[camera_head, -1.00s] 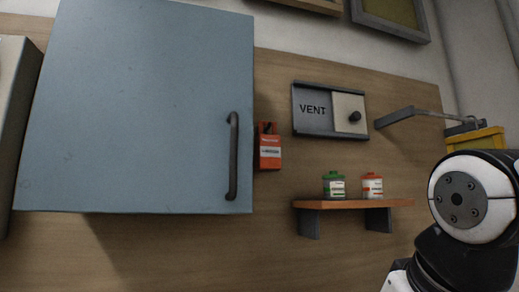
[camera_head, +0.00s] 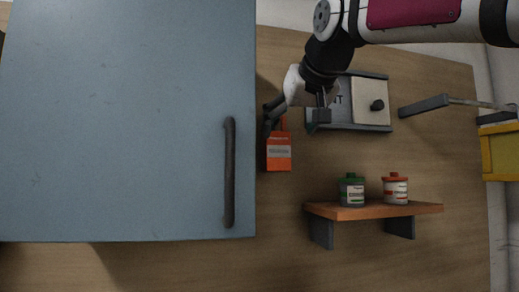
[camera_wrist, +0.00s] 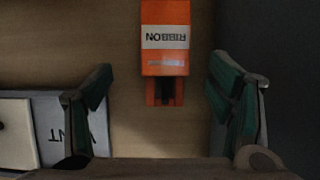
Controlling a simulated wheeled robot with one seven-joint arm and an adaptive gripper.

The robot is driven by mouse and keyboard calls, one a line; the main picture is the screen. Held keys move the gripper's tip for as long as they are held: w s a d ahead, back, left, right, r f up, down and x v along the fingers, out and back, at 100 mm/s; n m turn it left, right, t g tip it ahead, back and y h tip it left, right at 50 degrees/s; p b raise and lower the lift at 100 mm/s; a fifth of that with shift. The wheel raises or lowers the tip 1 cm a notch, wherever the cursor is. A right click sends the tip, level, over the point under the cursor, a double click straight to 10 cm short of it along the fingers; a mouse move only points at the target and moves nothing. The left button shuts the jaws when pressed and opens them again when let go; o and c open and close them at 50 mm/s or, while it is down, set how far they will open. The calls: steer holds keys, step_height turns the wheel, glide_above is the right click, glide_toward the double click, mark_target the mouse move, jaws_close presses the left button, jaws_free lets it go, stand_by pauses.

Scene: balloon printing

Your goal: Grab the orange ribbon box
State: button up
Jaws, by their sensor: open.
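The orange ribbon box (camera_head: 278,153) hangs on the wooden wall panel, just right of the blue cabinet. In the wrist view the ribbon box (camera_wrist: 165,38) appears upside down, with a white RIBBON label and a dark slot at its near end. My gripper (camera_head: 294,121) is open, above the box and close to it in the head view. In the wrist view its two green-padded fingers (camera_wrist: 160,100) stand wide apart, with the box ahead between their lines. Nothing is between the fingertips. The box's top is partly hidden by my gripper in the head view.
The blue cabinet (camera_head: 120,120) with its dark handle stands close left of the box. Below right, a shelf (camera_head: 370,210) holds a green-lidded jar (camera_head: 351,190) and a red-lidded jar (camera_head: 396,188).

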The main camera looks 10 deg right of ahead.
mark_target(279, 143)
steer(key=x, duration=0.4)
steer(key=shift+a+p+x, duration=0.2)
steer(key=shift+p+x, duration=0.05)
steer(key=shift+x, duration=1.1)
steer(key=shift+a+p+x, duration=0.15)
steer(key=shift+p+x, duration=0.05)
steer(key=shift+x, duration=1.1)
steer(key=shift+s+f, duration=0.1)
steer(key=shift+c, duration=0.6)
steer(key=c, duration=1.2)
